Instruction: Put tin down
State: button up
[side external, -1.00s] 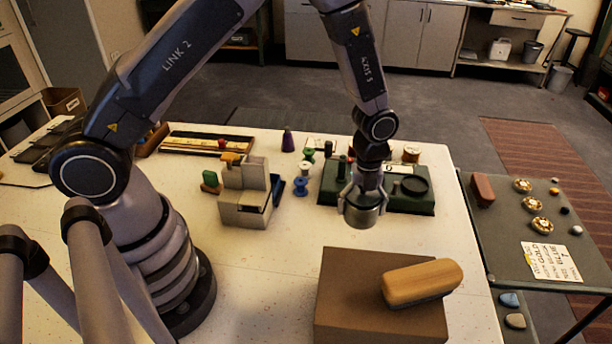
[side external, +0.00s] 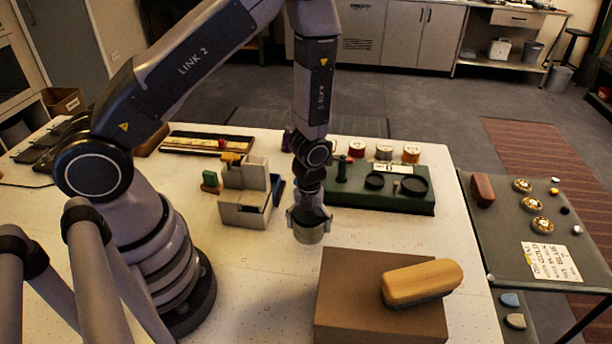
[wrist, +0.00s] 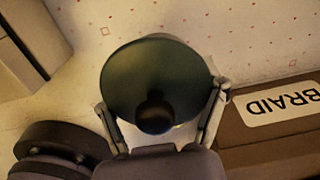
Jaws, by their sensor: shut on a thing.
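In the wrist view the tin (wrist: 150,65) shows from above as a dark green round lid with a dark knob. The fingers of my gripper (wrist: 160,97) are shut on opposite sides of it. The tin appears to hang above the bare white table (side external: 262,290); its base is hard to judge against the tabletop. It is between the grey block fixture and the brown box.
The brown box (side external: 335,300), with a wooden brush (side external: 422,283) on it, is close at front right; its "BRAID" label (wrist: 285,105) shows in the wrist view. A grey block fixture (side external: 243,205) stands left. A green stand (side external: 418,203) with round recesses lies behind.

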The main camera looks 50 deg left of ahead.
aim_at(309, 237)
jog(key=shift+f, duration=1.9)
jog(key=o, duration=1.2)
jog(key=shift+f, duration=0.15)
notch_tip(309, 237, up, 13)
jog(key=shift+f, duration=0.15)
notch_tip(309, 237, up, 14)
jog(key=s+a+n+t, duration=0.1)
jog(key=a+n+t, duration=0.15)
jog(key=n, duration=0.75)
jog(key=s+a+r+n+t, duration=0.1)
jog(key=s+r+n, duration=0.3)
jog(key=s+n, duration=0.1)
jog(key=s+a+r+n+t, duration=0.1)
jog(key=s+r+n, duration=0.3)
jog(key=r+n, duration=0.1)
jog(key=s+a+r+n+t, duration=0.1)
jog(key=s+r+n, duration=0.3)
jog(key=n, duration=0.3)
jog(key=shift+s+a+r, duration=0.15)
jog(key=shift+s+r, duration=0.05)
jog(key=shift+s, duration=0.2)
jog(key=shift+s+a+r, duration=0.1)
jog(key=shift+s+r, duration=0.1)
jog(key=shift+s, duration=0.2)
